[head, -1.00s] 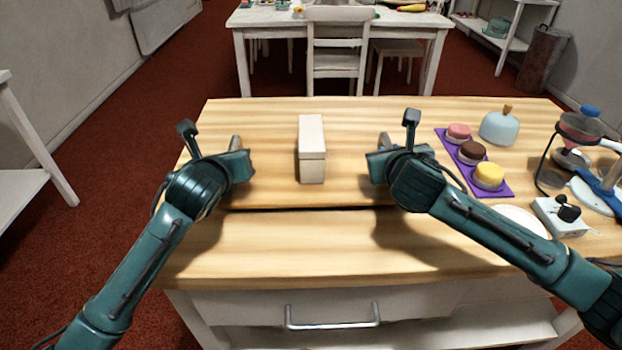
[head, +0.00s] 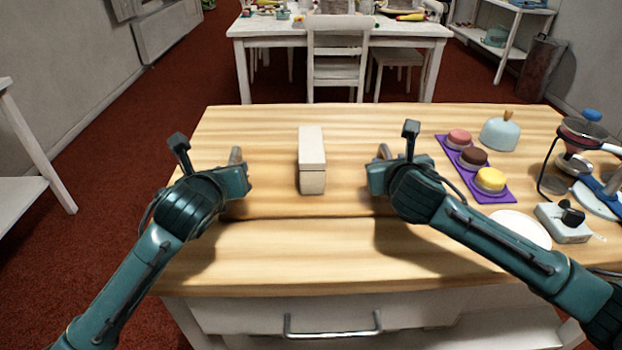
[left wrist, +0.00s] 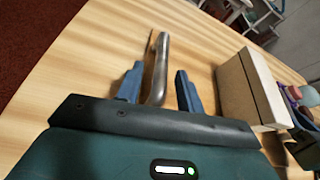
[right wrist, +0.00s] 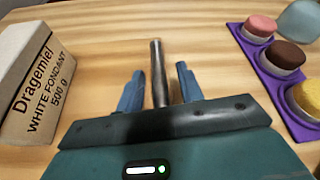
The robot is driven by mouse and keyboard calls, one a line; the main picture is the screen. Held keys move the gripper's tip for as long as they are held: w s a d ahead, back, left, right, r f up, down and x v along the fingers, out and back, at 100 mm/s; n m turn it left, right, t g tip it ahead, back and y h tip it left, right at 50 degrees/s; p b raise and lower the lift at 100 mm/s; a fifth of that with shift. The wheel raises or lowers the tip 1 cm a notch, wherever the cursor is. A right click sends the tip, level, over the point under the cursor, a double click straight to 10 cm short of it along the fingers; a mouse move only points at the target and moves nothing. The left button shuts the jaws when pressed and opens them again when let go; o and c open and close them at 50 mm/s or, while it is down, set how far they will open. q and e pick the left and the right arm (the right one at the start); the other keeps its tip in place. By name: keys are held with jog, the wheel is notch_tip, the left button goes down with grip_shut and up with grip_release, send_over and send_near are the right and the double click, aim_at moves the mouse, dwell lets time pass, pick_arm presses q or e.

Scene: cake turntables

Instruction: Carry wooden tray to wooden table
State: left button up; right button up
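The wooden tray (head: 270,195) is a flat board with a metal handle at each side. It lies on the wooden table (head: 300,255), nearly the same colour, and only a thin shadow line shows its front edge. My left gripper (head: 243,178) is at the tray's left handle (left wrist: 160,65). Its fingers (left wrist: 158,85) stand apart on both sides of the bar in the left wrist view. My right gripper (head: 376,178) is at the right handle (right wrist: 157,75). Its fingers (right wrist: 160,87) are also apart, with the bar between them.
A white fondant box (head: 312,160) stands on the tray's middle. To the right are a purple mat (head: 490,197) with small cakes, a blue dome (head: 500,134), a white plate (head: 520,228) and a small device (head: 563,222). The table front is clear.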

pick_arm(q)
jog(key=v, duration=0.8)
jog(key=shift+s+r, duration=0.2)
jog(key=shift+s, duration=0.3)
pick_arm(e)
jog(key=shift+s+r, duration=0.1)
jog(key=shift+s, duration=0.05)
jog(key=v, duration=1.1)
jog(key=shift+s+r, duration=0.15)
jog(key=shift+s, duration=0.2)
